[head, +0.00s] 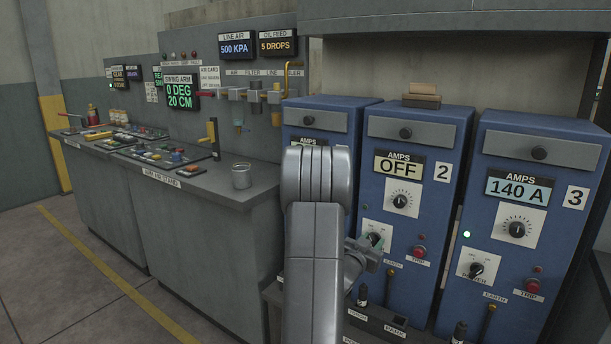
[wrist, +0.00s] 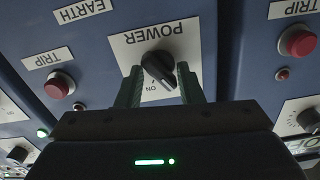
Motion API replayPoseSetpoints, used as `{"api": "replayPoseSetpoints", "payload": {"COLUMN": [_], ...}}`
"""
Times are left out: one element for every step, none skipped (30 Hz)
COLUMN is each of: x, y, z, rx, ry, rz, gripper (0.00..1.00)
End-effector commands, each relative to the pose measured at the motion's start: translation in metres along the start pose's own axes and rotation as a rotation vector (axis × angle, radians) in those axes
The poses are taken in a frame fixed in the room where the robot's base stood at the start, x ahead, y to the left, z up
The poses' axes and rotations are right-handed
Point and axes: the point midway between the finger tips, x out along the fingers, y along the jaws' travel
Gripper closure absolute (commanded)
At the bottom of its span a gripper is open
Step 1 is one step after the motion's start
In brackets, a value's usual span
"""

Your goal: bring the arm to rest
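My gripper (wrist: 160,85) is at the POWER knob of the middle blue unit, marked 2. Its two dark fingers stand apart, one on each side of the black knob (wrist: 158,68). I cannot tell whether they touch it. The wrist view is upside down. In the head view my grey arm rises in front of the left blue unit, and the gripper reaches right to the same knob (head: 375,239). Unit 2's display (head: 399,167) reads OFF. The fingertips are mostly hidden in the head view.
Unit 3 (head: 540,155) on the right reads 140 A with a green lamp. Red TRIP buttons (wrist: 60,85) and (wrist: 298,40) flank the gripper. A shelf with PARK labels (head: 395,328) lies below.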

Motion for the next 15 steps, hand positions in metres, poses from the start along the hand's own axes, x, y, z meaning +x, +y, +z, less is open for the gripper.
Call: {"api": "replayPoseSetpoints", "payload": {"x": [0.0000,0.0000,0.0000,0.0000,0.0000,0.0000,0.0000,0.0000,0.0000,0.0000,0.0000,0.0000,0.0000,0.0000,0.0000], "y": [0.0003,0.0004,0.0005,0.0005,0.0006,0.0006,0.0007,0.0007,0.0008,0.0008,0.0008,0.0008,0.0008,0.0008,0.0008], "z": [0.0002,0.0001,0.0001,0.0000,-0.0001,-0.0001,-0.0002,-0.0002,-0.0002,-0.0002,-0.0002,-0.0003,-0.0003,-0.0003,-0.0003], "rx": [0.032,0.051,0.074,0.090,0.104,0.120,0.130,0.140,0.149,0.155,0.159,0.164,0.166,0.167,0.168], "ry": [0.000,0.000,0.000,0.000,0.000,0.000,0.000,0.000,0.000,0.000,0.000,0.000,0.000,0.000,0.000], "rz": [0.000,0.000,0.000,0.000,0.000,0.000,0.000,0.000,0.000,0.000,0.000,0.000,0.000,0.000,0.000], "gripper": [0.66,0.66,0.66,0.66,0.66,0.66,0.66,0.66,0.66,0.66,0.66,0.66,0.66,0.66,0.66]}}
